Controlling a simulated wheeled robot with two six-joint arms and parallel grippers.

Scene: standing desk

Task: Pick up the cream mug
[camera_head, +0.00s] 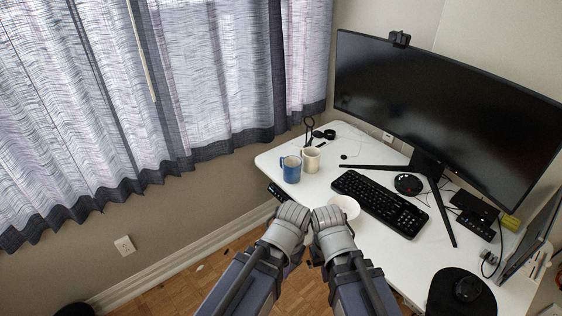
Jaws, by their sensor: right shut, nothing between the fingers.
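The cream mug (311,159) stands upright on the white desk, near its left end and just right of and behind a blue mug (291,169). My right gripper (326,214) is shut and empty at the desk's front edge, in front of a white bowl and well short of the mugs. My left gripper (293,211) is beside it on the left. Its fingers are seen from behind, so I cannot tell whether they are open or shut.
The white bowl (345,205) is partly hidden by my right gripper. A black keyboard (380,203) lies right of it, before a large monitor (440,95). Small black items lie behind the mugs. A curtain (180,90) hangs at the left. The white desk (272,160) is bare left of the mugs.

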